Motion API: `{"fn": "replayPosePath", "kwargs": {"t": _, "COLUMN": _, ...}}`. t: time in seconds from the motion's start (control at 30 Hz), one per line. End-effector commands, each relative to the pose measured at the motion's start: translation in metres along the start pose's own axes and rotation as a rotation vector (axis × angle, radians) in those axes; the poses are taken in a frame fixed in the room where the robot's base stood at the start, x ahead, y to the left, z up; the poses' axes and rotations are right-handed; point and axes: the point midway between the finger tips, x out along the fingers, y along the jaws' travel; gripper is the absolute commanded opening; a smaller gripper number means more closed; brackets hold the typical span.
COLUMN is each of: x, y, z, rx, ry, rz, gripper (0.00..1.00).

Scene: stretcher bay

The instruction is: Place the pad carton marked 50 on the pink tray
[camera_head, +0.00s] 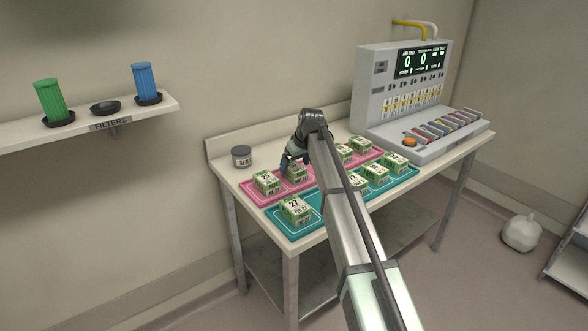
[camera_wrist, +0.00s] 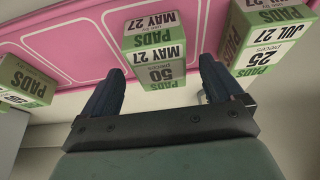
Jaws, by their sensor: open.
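The green-and-white pad carton marked 50 (camera_wrist: 160,72) stands on the pink tray (camera_wrist: 85,42) in the wrist view, its label also reading MAY 27. In the head view this appears to be the carton (camera_head: 297,174) just below my gripper (camera_head: 289,163). My gripper is open. In the wrist view its two dark fingers (camera_wrist: 162,67) lie to either side of the carton, with gaps visible; I see no contact. In the head view the pink tray (camera_head: 248,186) lies along the back of the table, partly hidden by my arm.
A carton marked 25 (camera_wrist: 268,38) stands close beside; another carton (camera_wrist: 28,78) is at the other side. The teal tray (camera_head: 277,228) in front holds several cartons. A grey jar (camera_head: 241,156) stands at the back left, a console (camera_head: 400,90) at the right.

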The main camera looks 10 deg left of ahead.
Motion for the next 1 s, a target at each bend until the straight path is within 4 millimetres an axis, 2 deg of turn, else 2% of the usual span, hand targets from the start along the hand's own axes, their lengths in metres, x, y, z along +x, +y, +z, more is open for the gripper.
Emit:
{"fn": "replayPosePath", "kwargs": {"t": 0.03, "x": -0.011, "y": 0.0, "z": 0.001, "rx": 0.0, "ry": 0.001, "rz": 0.0, "gripper": 0.94}}
{"fn": "replayPosePath", "kwargs": {"t": 0.2, "x": -0.043, "y": 0.0, "z": 0.001, "rx": 0.001, "ry": 0.001, "rz": 0.0, "gripper": 0.94}}
{"fn": "replayPosePath", "kwargs": {"t": 0.43, "x": -0.075, "y": 0.001, "z": 0.0, "rx": 0.001, "ry": 0.001, "rz": 0.001, "gripper": 0.94}}
{"fn": "replayPosePath", "kwargs": {"t": 0.6, "x": -0.085, "y": 0.0, "z": 0.0, "rx": 0.0, "ry": -0.001, "rz": 0.0, "gripper": 0.94}}
{"fn": "replayPosePath", "kwargs": {"t": 0.93, "x": -0.087, "y": 0.0, "z": 0.0, "rx": 0.0, "ry": -0.001, "rz": 0.0, "gripper": 0.94}}
{"fn": "replayPosePath", "kwargs": {"t": 1.0, "x": -0.088, "y": 0.001, "z": 0.001, "rx": 0.002, "ry": -0.001, "rz": 0.0, "gripper": 1.0}}
